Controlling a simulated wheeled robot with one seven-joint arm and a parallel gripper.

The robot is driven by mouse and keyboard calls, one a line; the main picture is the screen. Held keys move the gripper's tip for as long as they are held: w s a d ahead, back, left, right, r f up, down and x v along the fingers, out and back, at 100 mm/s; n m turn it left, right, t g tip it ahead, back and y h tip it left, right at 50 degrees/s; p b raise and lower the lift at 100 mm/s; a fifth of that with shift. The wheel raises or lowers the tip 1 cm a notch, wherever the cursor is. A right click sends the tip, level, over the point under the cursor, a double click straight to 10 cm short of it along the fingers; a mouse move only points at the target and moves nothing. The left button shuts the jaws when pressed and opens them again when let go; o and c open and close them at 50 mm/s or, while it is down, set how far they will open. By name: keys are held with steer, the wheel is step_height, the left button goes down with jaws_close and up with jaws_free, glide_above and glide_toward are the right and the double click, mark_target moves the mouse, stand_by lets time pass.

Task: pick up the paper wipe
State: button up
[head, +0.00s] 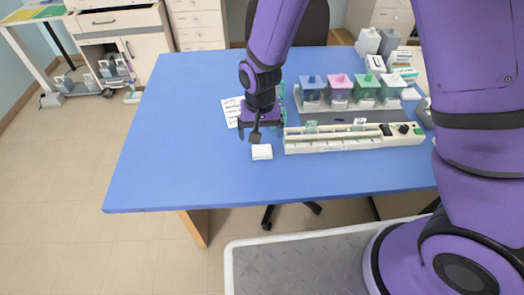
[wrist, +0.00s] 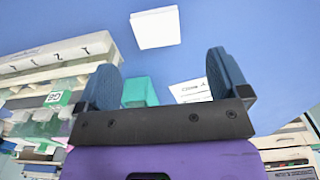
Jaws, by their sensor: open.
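In the wrist view the wipe (wrist: 156,27) shows whole near the top, beyond my fingertips. My gripper (head: 260,132) is just behind the wipe in the head view, above the table. In the wrist view my gripper (wrist: 164,75) has its two blue fingers wide apart with nothing held between them. The wipe is apart from the fingers.
The long white rack (head: 340,146) stands right of the wipe. Behind it several staining jars (head: 338,88) with coloured lids stand on a grey mat. A printed sheet (head: 231,110) lies behind my gripper. The table's left and front (head: 170,160) are clear.

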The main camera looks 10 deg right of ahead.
mark_target(262, 150)
steer(key=shift+d+f, duration=0.2)
steer(key=shift+f, duration=3.4)
steer(key=c, duration=1.1)
steer(key=shift+r, duration=0.1)
step_height(262, 150, up, 10)
steer(key=shift+f, duration=0.1)
